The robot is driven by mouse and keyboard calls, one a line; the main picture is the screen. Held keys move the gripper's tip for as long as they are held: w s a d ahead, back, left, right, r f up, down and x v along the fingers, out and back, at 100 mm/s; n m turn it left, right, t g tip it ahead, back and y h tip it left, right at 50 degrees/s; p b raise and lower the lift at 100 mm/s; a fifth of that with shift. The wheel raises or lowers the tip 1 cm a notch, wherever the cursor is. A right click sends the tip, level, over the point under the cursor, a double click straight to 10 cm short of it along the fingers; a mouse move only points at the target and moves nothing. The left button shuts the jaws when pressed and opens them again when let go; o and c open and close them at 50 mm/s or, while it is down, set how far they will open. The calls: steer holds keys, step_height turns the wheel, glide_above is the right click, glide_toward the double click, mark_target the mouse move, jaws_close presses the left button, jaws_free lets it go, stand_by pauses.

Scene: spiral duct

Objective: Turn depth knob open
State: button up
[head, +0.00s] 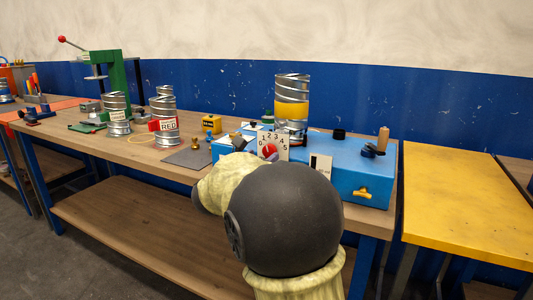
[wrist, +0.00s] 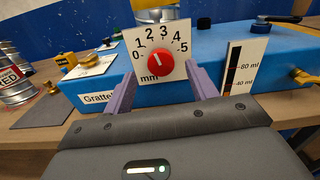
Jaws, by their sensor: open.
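The red depth knob (wrist: 161,65) sits on a white dial plate (wrist: 159,41) marked 0 to 5 and "mm", on the front of a blue machine box (wrist: 215,45). Its pale pointer mark seems to aim near 2, but it is small. My gripper (wrist: 160,72) is open in the wrist view, with one purple finger on each side of the knob. I cannot tell whether the fingers touch it. In the head view the knob (head: 269,150) shows just above my arm, which hides my gripper.
A level gauge (wrist: 237,66) marked in ml stands right of the dial. A yellow valve handle (head: 362,193) is on the box front. A spiral duct with a yellow band (head: 292,108) stands behind.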

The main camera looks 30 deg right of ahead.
mark_target(268, 151)
steer(key=shift+x, duration=2)
steer(key=c, duration=1)
